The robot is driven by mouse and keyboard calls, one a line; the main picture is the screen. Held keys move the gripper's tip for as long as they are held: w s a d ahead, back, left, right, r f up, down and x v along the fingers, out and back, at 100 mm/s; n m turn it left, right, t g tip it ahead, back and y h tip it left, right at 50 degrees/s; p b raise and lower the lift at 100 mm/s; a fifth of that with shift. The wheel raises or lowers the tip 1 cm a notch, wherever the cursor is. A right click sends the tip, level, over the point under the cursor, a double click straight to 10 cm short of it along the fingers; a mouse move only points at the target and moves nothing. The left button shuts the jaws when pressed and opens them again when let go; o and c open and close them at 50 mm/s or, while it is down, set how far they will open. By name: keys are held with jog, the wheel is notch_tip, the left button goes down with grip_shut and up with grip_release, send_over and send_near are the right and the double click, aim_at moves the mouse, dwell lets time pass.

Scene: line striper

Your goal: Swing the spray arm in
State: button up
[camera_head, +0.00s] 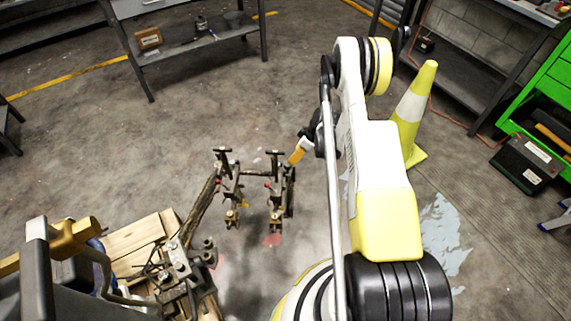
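The line striper (183,268) stands at the lower left, cut off by the picture edge. Its spray arm (199,209) is a dark, worn bar reaching up and right from the machine. Two upright spray assemblies with clamps and knobs, a left one (230,190) and a right one (276,197), stand at its outer end over the floor. My gripper (300,146) seems to be the dark part with an orange-yellow tip just above and right of the right assembly. It is partly hidden behind my white arm. Whether it touches the assembly or is open cannot be told.
Boards (135,240) lie beside the striper. A yellow-green cone (411,110) stands right of my arm, near grey spilled paint (445,235). A metal workbench (190,50) is at the back, a green rack (540,85) at the right. The middle floor left of the spray assemblies is clear.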

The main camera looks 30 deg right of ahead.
aim_at(288, 165)
jog(key=b+x, duration=0.4)
jog(key=x, duration=0.6)
jog(key=shift+f, duration=0.2)
grip_shut()
